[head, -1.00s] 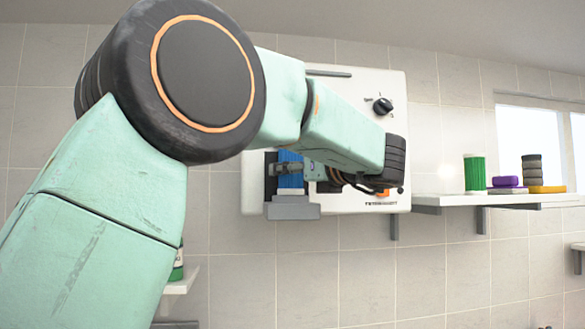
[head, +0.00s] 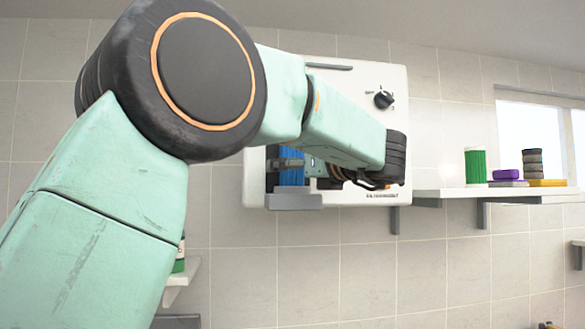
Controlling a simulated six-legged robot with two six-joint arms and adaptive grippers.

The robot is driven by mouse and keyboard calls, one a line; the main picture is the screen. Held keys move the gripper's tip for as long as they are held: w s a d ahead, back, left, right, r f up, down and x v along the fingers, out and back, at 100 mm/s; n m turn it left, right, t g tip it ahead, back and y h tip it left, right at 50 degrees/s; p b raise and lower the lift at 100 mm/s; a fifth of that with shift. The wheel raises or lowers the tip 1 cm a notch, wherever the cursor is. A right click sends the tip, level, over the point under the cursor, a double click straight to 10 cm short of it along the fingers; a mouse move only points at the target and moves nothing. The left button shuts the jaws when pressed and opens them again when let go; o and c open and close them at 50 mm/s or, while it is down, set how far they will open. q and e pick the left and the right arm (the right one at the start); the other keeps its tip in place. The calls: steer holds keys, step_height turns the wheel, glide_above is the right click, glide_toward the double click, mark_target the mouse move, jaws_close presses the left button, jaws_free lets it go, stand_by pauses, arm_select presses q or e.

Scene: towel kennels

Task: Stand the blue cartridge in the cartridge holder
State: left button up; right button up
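The blue cartridge (head: 291,178) stands upright at the left part of the white wall panel. Its lower end meets the grey cartridge holder (head: 293,202), which hides its foot. How deep it sits cannot be seen. My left gripper (head: 292,162) reaches in from the right side of the cartridge, with a grey finger across its front. The far finger is hidden, so I cannot tell whether the grip is closed on it. My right gripper is not in view.
The white panel (head: 425,150) has a black knob (head: 384,99). A shelf (head: 455,193) on the right carries a green ribbed cylinder (head: 475,166), purple (head: 507,174) and yellow (head: 547,182) pieces and a dark stack (head: 532,162). My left arm covers much of the left side.

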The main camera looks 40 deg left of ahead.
arm_select(q)
steer(key=shift+w, duration=0.1)
steer(key=v, duration=1.2)
steer(key=x, duration=1.1)
steer(key=shift+a, duration=0.25)
steer(key=shift+a+r, duration=0.2)
steer(key=shift+a, duration=0.05)
steer(key=shift+w+a+r+p, duration=0.1)
steer(key=shift+r+p, duration=0.2)
steer(key=shift+p, duration=0.4)
steer(key=shift+r, duration=0.15)
